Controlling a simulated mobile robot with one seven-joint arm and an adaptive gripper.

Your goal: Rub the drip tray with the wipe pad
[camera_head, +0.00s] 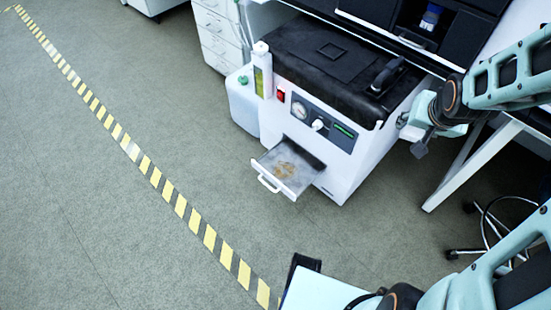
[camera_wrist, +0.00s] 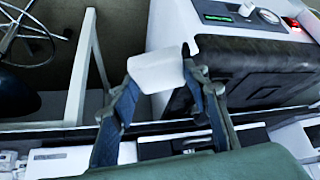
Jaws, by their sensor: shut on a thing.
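The drip tray (camera_head: 306,180) is a shallow grey tray with a white front handle. It sticks out from the low front of a white machine, with a brownish stain on its floor. In the wrist view, my gripper (camera_wrist: 158,68) is shut on the white wipe pad (camera_wrist: 157,74), which sits between the two fingertips. In the head view, my gripper (camera_head: 420,142) is at the right side of the machine, above and to the right of the tray, apart from it. The pad is hard to make out there. The tray is not in the wrist view.
The white machine (camera_head: 352,170) has a black top, gauge and knob; its top also shows in the wrist view (camera_wrist: 245,65). A white bottle (camera_head: 262,70) and a jug (camera_head: 242,105) stand at its left. A table leg (camera_head: 470,165) is right. Floor before the tray is clear.

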